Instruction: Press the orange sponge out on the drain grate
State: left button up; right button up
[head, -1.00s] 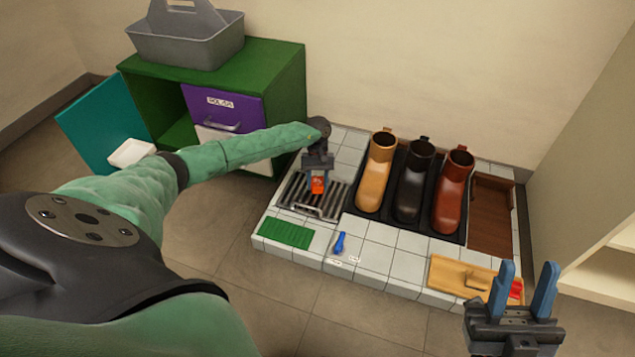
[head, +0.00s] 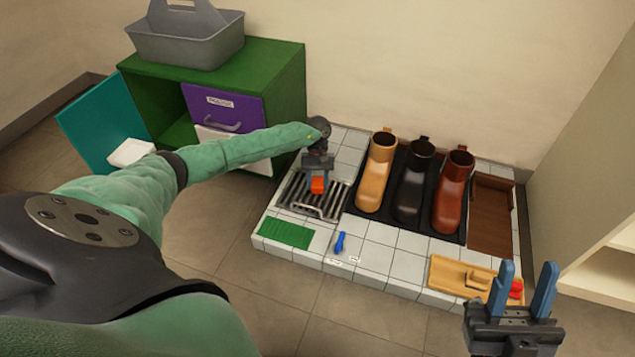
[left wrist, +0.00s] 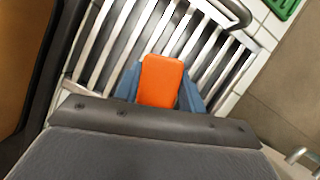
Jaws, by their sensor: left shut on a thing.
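The orange sponge (head: 317,184) is held between the blue fingers of my left gripper (head: 317,178), over the metal drain grate (head: 298,196). In the left wrist view the sponge (left wrist: 162,80) sits between both fingertips, with the grate bars (left wrist: 110,45) behind it. I cannot tell whether the sponge touches the bars. My right gripper (head: 525,295) is at the lower right of the head view, its two blue fingers apart and nothing between them.
A green mat (head: 286,234) and a blue-handled tool (head: 340,242) lie in front of the grate. Several boots (head: 378,175) stand on a black tray right of it. A wooden board (head: 450,272) lies near my right gripper. A green cabinet (head: 285,85) stands behind left.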

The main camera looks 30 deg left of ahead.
aim_at(317, 181)
pick_arm(q)
jog(key=shift+r+p, duration=1.65)
jog(key=shift+r, duration=1.65)
